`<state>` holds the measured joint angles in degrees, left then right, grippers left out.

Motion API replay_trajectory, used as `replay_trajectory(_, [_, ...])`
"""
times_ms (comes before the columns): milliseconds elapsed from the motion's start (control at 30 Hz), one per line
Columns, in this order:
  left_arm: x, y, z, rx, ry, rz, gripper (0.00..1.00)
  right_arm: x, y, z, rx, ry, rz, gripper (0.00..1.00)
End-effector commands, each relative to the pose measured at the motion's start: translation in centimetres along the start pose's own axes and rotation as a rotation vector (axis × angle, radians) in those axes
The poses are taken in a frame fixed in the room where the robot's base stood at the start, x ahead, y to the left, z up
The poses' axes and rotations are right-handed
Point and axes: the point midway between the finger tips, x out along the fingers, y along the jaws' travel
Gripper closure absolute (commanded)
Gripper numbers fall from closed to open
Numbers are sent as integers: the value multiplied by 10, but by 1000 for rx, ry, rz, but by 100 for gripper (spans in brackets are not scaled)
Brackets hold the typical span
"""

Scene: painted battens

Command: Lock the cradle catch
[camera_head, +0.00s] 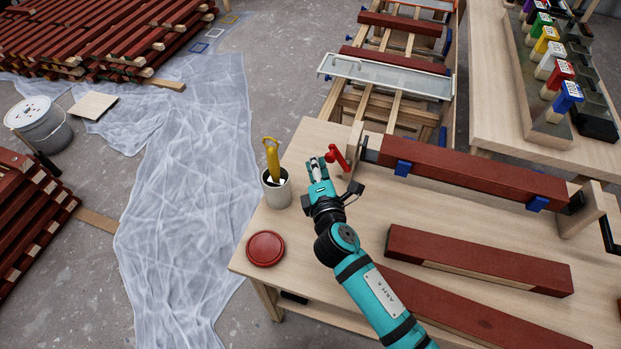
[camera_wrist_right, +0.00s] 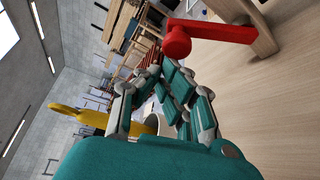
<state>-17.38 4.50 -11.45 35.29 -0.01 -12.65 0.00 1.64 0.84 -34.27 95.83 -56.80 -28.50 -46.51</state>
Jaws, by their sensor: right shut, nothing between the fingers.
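The cradle holds a red-painted batten (camera_head: 470,172) between two wooden end posts on the table. The red catch lever (camera_head: 338,157) is at the cradle's left post (camera_head: 355,148). In the right wrist view the red lever (camera_wrist_right: 215,34) runs across the top with a round knob at its end. My right gripper (camera_head: 317,168) is shut and empty, just left of the lever. In the wrist view its fingers (camera_wrist_right: 172,92) lie below the knob and appear apart from it. My left gripper is not in view.
A pot (camera_head: 276,188) with a yellow-handled tool stands left of my right gripper. A red lid (camera_head: 265,249) lies near the table's left edge. Two loose red battens, one of them here (camera_head: 480,260), lie in front of the cradle. A black crank (camera_head: 608,235) is at the right post.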

Motion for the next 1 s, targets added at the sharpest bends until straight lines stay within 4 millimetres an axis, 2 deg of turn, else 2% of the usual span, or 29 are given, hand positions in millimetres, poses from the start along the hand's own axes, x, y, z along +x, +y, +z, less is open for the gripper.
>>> replay_trajectory(33, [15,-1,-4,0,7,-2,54,-1,-6,2,38,-3,22,100])
replay_trajectory(100, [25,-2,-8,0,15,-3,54,-3,-4,7,94,-3,53,100])
replay_trajectory(500, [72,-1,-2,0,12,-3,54,-16,4,28,348,-4,193,100])
replay_trajectory(700, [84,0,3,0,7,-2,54,-19,6,34,414,-3,230,100])
replay_trajectory(1000, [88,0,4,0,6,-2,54,-21,8,37,446,-2,248,100])
